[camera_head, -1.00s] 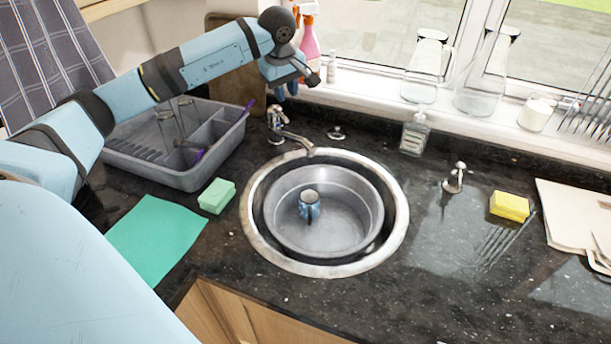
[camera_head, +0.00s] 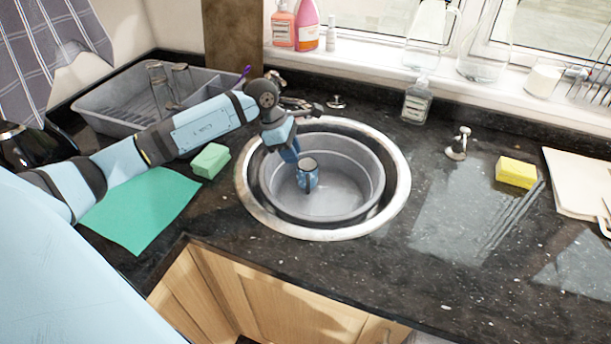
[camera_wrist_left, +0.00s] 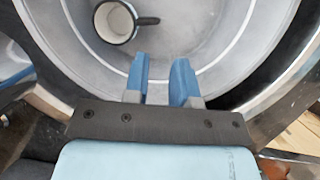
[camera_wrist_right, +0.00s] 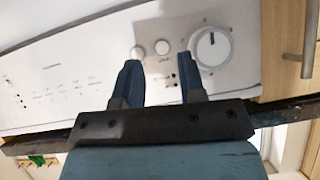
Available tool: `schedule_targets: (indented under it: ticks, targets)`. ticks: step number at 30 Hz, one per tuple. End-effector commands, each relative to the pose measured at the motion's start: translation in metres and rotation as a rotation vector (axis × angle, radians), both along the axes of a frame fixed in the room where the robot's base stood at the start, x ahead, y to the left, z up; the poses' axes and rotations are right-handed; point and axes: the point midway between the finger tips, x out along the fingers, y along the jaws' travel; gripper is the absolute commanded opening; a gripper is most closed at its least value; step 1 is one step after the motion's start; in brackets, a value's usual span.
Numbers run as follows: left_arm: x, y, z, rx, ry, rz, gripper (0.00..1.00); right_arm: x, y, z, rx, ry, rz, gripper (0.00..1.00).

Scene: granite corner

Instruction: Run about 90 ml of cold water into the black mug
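One mug (camera_head: 307,176) stands upright in the round grey basin (camera_head: 345,205) in the sink. The tap (camera_head: 298,106) behind the sink is partly hidden by my left arm. My right gripper (camera_wrist_right: 160,75) is open and empty.
A grey dish rack (camera_head: 105,100), green sponge (camera_head: 210,160) and green cloth (camera_head: 142,208) lie left. A soap bottle (camera_head: 417,101), metal dispenser (camera_head: 459,143) and yellow sponge (camera_head: 516,171) stand right. A white appliance panel (camera_wrist_right: 65,75) faces my right gripper. The front-right counter is clear.

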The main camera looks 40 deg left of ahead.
Motion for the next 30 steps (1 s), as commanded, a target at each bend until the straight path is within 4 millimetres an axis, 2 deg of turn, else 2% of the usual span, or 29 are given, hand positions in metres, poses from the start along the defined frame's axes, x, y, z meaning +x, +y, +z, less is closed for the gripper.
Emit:
schedule_targets:
  ticks: [3,6,14,21,25,30]
  targets:
    - [0.004,-0.009,-0.024,-0.002,0.003,-0.002,0.24,-0.007,-0.008,-0.005,-0.018,0.013,0.005,0.37]
    - [0.007,-0.014,-0.038,-0.002,0.001,-0.001,0.24,-0.011,-0.011,-0.008,-0.025,0.021,0.005,0.37]
    - [0.01,-0.02,-0.057,0.0,0.001,-0.003,0.24,-0.01,-0.009,-0.006,-0.022,0.018,0.005,0.37]
    - [0.015,-0.029,-0.09,-0.001,0.001,-0.002,0.24,-0.008,-0.005,-0.001,-0.018,0.01,0.008,0.37]
    - [0.017,-0.031,-0.098,0.001,-0.001,-0.003,0.24,-0.007,-0.004,-0.001,-0.018,0.009,0.009,0.37]
    - [0.017,-0.031,-0.099,0.002,-0.001,-0.004,0.24,-0.007,-0.005,-0.002,-0.018,0.009,0.009,0.37]
